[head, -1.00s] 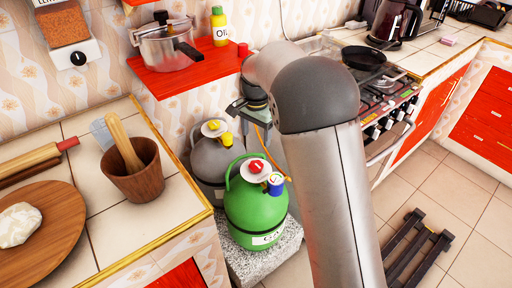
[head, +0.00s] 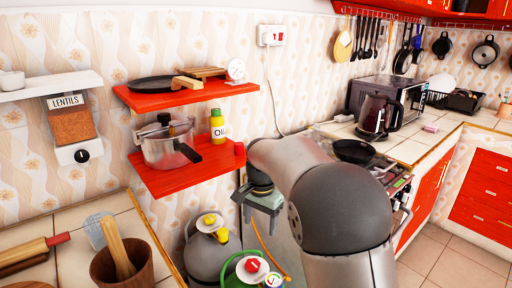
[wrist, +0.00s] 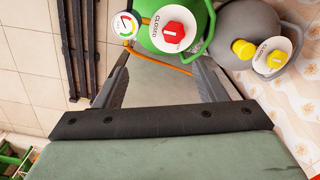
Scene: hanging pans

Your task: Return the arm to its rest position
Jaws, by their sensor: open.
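My gripper (head: 262,208) hangs beside the right end of the lower red shelf in the head view, pointing down with its fingers apart. In the wrist view my gripper (wrist: 165,80) is open, with nothing between its fingers. A green gas cylinder (wrist: 180,28) and a grey gas cylinder (wrist: 245,30) lie beyond the fingers there, apart from them. My arm hides part of the stove side in the head view. Several pans hang on the far wall, among them a round pan (head: 485,52).
The lower red shelf (head: 200,172) holds a pressure cooker (head: 168,148) and an oil bottle (head: 217,125). The upper red shelf (head: 190,95) holds a flat pan (head: 152,84). A black pan (head: 354,151) sits on the stove. Tiled floor is clear at lower right.

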